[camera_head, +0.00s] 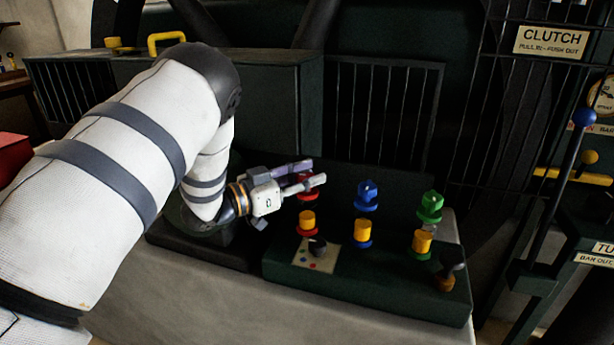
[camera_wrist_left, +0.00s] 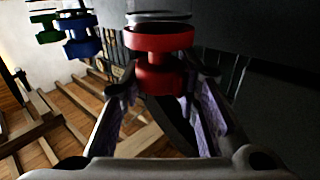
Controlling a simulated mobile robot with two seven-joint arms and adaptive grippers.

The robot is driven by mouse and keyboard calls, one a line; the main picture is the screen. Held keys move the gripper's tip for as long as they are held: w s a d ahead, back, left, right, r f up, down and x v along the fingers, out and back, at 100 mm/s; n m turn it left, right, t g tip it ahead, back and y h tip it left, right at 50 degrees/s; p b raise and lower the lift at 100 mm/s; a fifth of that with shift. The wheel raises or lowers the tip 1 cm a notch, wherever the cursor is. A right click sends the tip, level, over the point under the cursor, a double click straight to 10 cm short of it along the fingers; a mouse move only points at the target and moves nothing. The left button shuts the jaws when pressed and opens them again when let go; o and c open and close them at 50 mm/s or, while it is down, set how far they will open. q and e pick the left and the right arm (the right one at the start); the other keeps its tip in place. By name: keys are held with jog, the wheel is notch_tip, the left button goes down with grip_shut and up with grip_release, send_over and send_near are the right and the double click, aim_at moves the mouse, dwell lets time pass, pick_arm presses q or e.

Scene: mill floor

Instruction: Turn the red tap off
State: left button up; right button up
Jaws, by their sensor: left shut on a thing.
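The red tap (camera_head: 307,192) is on the dark green panel, leftmost in the upper row of taps. My left gripper (camera_head: 312,173) reaches it from the left, with one finger on each side, and partly hides it. In the left wrist view the red tap (camera_wrist_left: 160,58) stands between the two purple-padded fingers (camera_wrist_left: 165,100). The fingers are shut on the red tap. My right gripper is in neither view.
A blue tap (camera_head: 366,195) and a green tap (camera_head: 430,207) stand to the right. Yellow cylinders on coloured bases (camera_head: 363,231) sit below the taps. Barred guards (camera_head: 385,110) stand behind.

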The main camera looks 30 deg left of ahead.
pick_arm(q)
jog(key=shift+m+g+h, duration=0.4)
jog(key=shift+m+h, duration=0.1)
jog(key=shift+h, duration=0.5)
jog(key=o, duration=1.1)
jog(key=shift+o, duration=0.2)
jog(key=v, duration=1.2)
jog(key=shift+r, duration=0.2)
